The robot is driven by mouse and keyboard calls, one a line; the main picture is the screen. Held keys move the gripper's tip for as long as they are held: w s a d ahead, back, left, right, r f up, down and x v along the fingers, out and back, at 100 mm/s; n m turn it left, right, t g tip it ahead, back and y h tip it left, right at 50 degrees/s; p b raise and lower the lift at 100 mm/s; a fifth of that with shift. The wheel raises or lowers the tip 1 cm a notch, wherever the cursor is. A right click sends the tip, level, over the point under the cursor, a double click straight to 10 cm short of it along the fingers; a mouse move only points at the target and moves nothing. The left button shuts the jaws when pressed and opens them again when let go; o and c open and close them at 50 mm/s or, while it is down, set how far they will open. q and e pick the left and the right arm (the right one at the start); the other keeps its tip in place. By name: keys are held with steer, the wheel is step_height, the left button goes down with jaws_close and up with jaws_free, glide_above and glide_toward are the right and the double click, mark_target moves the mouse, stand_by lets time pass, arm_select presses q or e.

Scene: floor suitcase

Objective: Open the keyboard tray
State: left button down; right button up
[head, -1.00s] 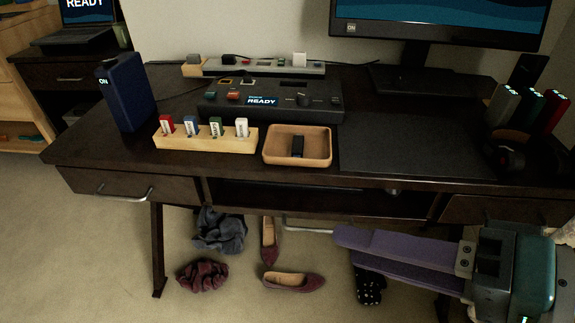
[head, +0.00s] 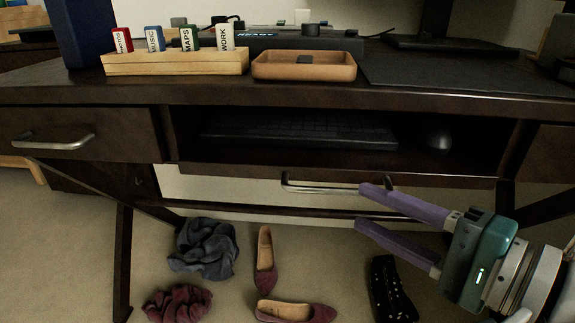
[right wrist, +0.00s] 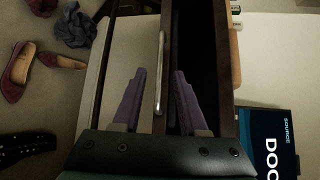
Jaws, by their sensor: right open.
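The keyboard tray (head: 225,172) sits in the desk's middle opening, a dark board with a silver bar handle (head: 330,188) on its front. A black keyboard (head: 300,130) and a dark mouse (head: 438,138) are inside the opening. My right gripper (head: 362,206) is open, its purple fingers one above the other at the handle's right end. In the right wrist view the handle (right wrist: 160,75) lies between the two spread fingertips (right wrist: 159,74); I cannot tell whether they touch it. My left gripper is not in view.
On the desktop are a wooden block with labelled sticks (head: 175,62) and a tan tray (head: 305,66). Shoes (head: 265,262), scrunchies (head: 203,248) and a dotted black item (head: 391,290) lie on the floor below.

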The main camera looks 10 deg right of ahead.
mark_target(333, 193)
steer(key=b+x, duration=0.1)
steer(key=x, duration=0.6)
steer(key=shift+w+a, duration=0.2)
jaws_close()
stand_by(1.1)
